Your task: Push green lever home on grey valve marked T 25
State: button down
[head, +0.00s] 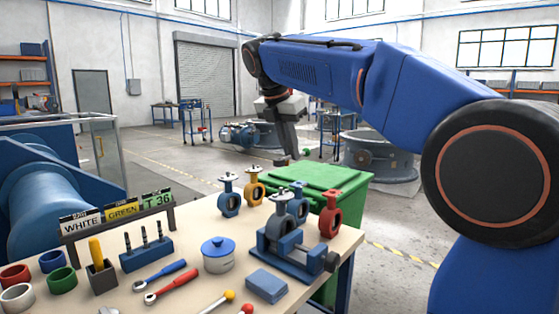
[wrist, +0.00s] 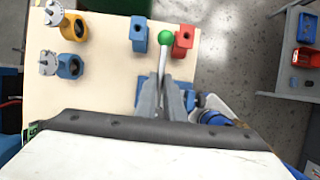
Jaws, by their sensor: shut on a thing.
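My gripper (head: 284,158) is shut on a metal lever with a green ball knob (head: 306,152), held in the air above the far side of the bench. In the wrist view the fingers (wrist: 166,100) grip the lever shaft, and the green knob (wrist: 166,37) points to the top of the picture. A grey valve (head: 279,208) stands upright in a blue vise (head: 290,248), below and apart from my gripper. No lever shows on it. In the wrist view my gripper and wrist hide most of it. I cannot read a mark on the valve.
Cards on a rack (head: 118,215) read WHITE, GREEN and T 36. Blue, yellow (head: 254,187) and red (head: 330,216) valves stand close around the vise. A pot (head: 218,255), tools, rings and loose ball-ended levers lie on the bench. A green bin (head: 340,178) stands behind.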

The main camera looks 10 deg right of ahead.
jog(key=shift+d, duration=0.35)
jog(key=shift+f, duration=1.95)
jog(key=shift+f, duration=2)
dwell(3.3)
jog(key=c, duration=1.8)
grip_release()
jog(key=shift+o, duration=0.2)
